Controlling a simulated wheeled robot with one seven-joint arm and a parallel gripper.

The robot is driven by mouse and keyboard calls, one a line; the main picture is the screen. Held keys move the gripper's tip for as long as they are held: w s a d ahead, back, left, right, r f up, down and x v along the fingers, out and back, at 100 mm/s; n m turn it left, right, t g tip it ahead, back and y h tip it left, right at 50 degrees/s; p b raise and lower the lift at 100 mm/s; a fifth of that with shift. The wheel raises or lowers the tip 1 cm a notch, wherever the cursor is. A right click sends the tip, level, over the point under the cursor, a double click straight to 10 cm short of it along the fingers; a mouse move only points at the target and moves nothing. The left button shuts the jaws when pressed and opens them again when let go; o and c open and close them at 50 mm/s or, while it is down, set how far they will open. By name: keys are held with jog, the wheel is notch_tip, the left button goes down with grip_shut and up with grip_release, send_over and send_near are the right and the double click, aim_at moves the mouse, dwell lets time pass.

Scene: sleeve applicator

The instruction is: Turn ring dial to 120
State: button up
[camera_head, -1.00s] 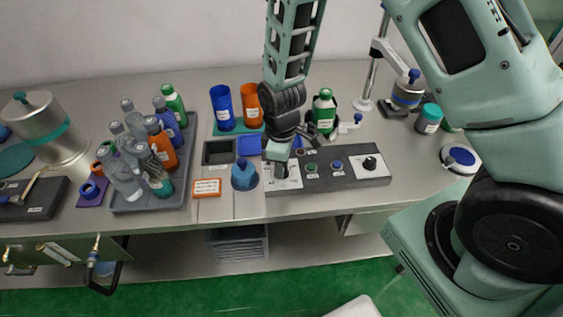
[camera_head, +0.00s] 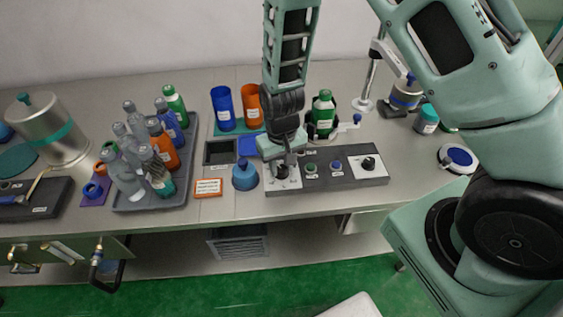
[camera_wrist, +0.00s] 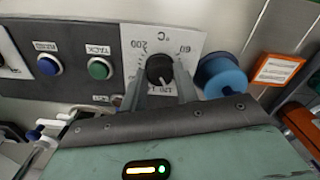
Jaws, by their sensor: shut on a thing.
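The dial is a black round knob (camera_wrist: 159,68) on a white °C scale plate (camera_wrist: 184,42), upside down in the wrist view. In the head view the plate (camera_head: 292,183) is at the left end of the dark control panel (camera_head: 330,178). My gripper (camera_head: 282,168) is above it, pointing down, with its fingers shut on the knob's two sides. The 60 shows right of the knob and the 200 left. A white mark on the knob points down in the wrist view, toward numbers near 120 partly hidden by my gripper; the exact reading is unclear.
Green (camera_wrist: 98,68) and blue (camera_wrist: 48,64) buttons sit beside the dial on the panel, and another black knob (camera_head: 369,163) is at its right end. A green-capped bottle (camera_head: 323,112) stands behind the panel.

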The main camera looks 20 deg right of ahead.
aim_at(281, 168)
jog(key=shift+m, duration=1.1)
jog(key=o, duration=1)
notch_tip(281, 168, up, 18)
jog(key=shift+f, duration=0.25)
jog(key=s+a+r+n, duration=0.1)
jog(key=s+a+n, duration=0.1)
jog(key=s, duration=0.4)
jog(key=s+a+r+n, duration=0.2)
jog(key=s+n, duration=0.2)
jog(key=s, duration=0.3)
jog(key=s+a+r+n, duration=0.2)
jog(key=s+n, duration=0.1)
jog(key=s, duration=0.4)
jog(key=shift+s+a+r+n+y, duration=0.2)
jog(key=shift+r+n+y, duration=0.1)
jog(key=shift+n, duration=0.1)
